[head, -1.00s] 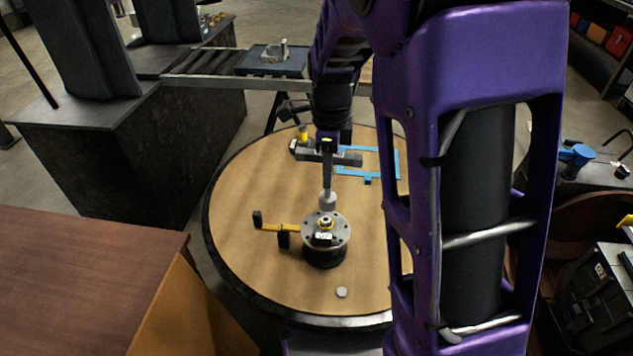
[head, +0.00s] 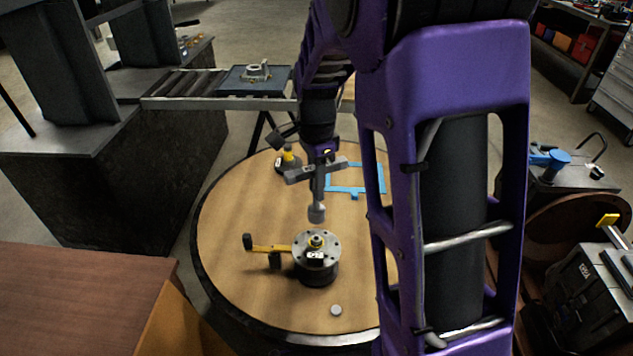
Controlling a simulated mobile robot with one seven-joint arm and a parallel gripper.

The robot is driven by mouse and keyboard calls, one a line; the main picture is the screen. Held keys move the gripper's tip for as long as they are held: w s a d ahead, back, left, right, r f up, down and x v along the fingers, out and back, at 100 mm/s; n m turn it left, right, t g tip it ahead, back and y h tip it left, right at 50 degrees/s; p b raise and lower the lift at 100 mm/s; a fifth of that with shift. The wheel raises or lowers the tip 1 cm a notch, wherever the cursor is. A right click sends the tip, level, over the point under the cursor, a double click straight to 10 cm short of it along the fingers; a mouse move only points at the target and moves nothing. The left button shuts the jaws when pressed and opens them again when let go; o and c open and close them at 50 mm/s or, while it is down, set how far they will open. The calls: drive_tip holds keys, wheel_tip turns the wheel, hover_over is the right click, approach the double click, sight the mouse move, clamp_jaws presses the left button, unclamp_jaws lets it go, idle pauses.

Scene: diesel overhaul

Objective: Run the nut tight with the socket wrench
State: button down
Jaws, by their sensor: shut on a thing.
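My gripper (head: 318,172) is above the middle of the round table. It is shut on the socket wrench (head: 317,213), which hangs down with its grey socket end lowest. The socket end shows just above and behind the nut in the picture, with a visible gap. The flanged part has a grey top with bolt holes, a dark body and a small white label.
A yellow bar with black ends (head: 268,249) sits left of the flanged part. A small grey disc (head: 336,310) lies in front. A blue outline (head: 357,190) and a yellow-topped object (head: 288,160) are behind. The round table (head: 225,235) has bare room at left.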

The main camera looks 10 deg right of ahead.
sight(317, 209)
drive_tip(key=shift+f+n+b, duration=0.3)
drive_tip(key=shift+n+b, duration=0.2)
drive_tip(key=shift+n, duration=0.3)
drive_tip(key=n+b, duration=0.2)
drive_tip(key=n, duration=0.3)
drive_tip(key=shift+f+b, duration=0.3)
drive_tip(key=shift+b, duration=0.1)
drive_tip(key=n+b, duration=0.1)
drive_tip(key=n, duration=0.1)
drive_tip(key=n+b, duration=0.1)
drive_tip(key=n, duration=0.1)
drive_tip(key=f+n+b, duration=0.1)
drive_tip(key=n, duration=0.1)
drive_tip(key=shift+n, duration=0.4)
drive_tip(key=shift+r+n+p, duration=0.2)
drive_tip(key=shift+n+p, duration=0.15)
drive_tip(key=shift+n, duration=0.35)
drive_tip(key=n, duration=0.2)
drive_tip(key=shift+f+n, duration=0.2)
drive_tip(key=shift+n, duration=0.1)
drive_tip(key=n, duration=0.6)
drive_tip(key=shift+f+p, duration=0.35)
drive_tip(key=shift+f, duration=0.05)
wheel_tip(317, 209, down, 2)
drive_tip(key=shift+f+n+b, duration=0.2)
drive_tip(key=shift+n+b, duration=0.3)
drive_tip(key=shift+b, duration=0.25)
drive_tip(key=shift+f, duration=0.5)
